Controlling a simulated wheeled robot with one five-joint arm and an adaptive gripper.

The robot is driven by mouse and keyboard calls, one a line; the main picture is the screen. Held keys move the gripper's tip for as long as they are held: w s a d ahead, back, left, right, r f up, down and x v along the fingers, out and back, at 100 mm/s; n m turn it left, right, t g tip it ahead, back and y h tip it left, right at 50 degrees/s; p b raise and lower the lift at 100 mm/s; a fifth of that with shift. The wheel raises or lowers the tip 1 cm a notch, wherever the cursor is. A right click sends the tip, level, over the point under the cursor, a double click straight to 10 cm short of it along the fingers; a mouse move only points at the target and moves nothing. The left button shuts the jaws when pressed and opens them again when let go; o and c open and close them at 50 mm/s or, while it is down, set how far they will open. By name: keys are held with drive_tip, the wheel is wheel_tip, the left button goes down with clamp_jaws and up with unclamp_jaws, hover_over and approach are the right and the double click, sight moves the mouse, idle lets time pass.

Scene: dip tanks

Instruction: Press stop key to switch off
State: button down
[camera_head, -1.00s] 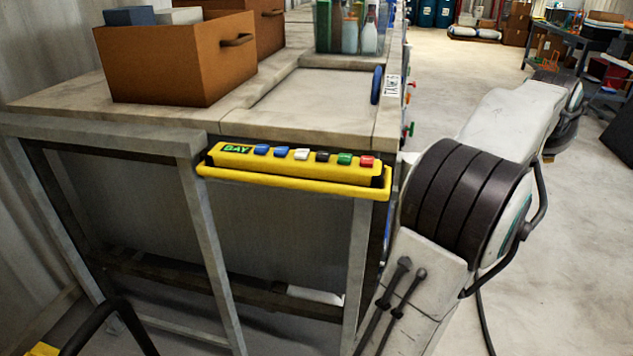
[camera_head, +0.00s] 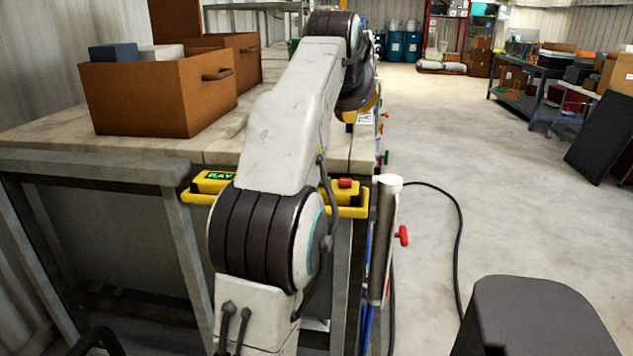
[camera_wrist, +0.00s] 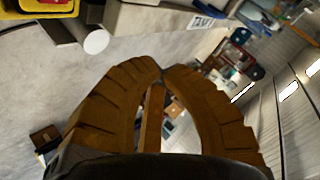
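A yellow key box (camera_head: 345,197) hangs on the front edge of the bench. A red key (camera_head: 345,183) shows near its right end and a green label at its left end. My arm hides the keys between, and I cannot read any key marking. The box's yellow edge also shows at the top left of the wrist view (camera_wrist: 38,7), with a bit of red in the corner. My gripper (camera_wrist: 161,68) has its brown fingers together at the tips, with nothing between them. It is apart from the box. In the head view it is mostly hidden behind my arm.
A grey upright pipe (camera_head: 383,240) with a white top stands just right of the box, with a red handle (camera_head: 402,236). Brown boxes (camera_head: 160,95) sit on the bench at left. The floor at right is open, with a black cable (camera_head: 459,240).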

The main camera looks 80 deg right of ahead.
drive_tip(key=shift+a+f+m+y, duration=0.35)
drive_tip(key=shift+a+f+m, duration=0.2)
drive_tip(key=shift+m, duration=0.55)
drive_tip(key=shift+a+f+m+y, duration=0.4)
drive_tip(key=shift+f+m, duration=0.2)
drive_tip(key=shift+m, duration=0.5)
drive_tip(key=shift+f, duration=0.1)
drive_tip(key=b, duration=0.8)
hover_over(350, 180)
wheel_tip(350, 180, down, 7)
drive_tip(key=shift+d, duration=0.1)
drive_tip(key=shift+f+b, duration=0.65)
drive_tip(key=shift+f, duration=0.15)
drive_tip(key=shift+f, duration=0.1)
drive_tip(key=shift+f, duration=0.3)
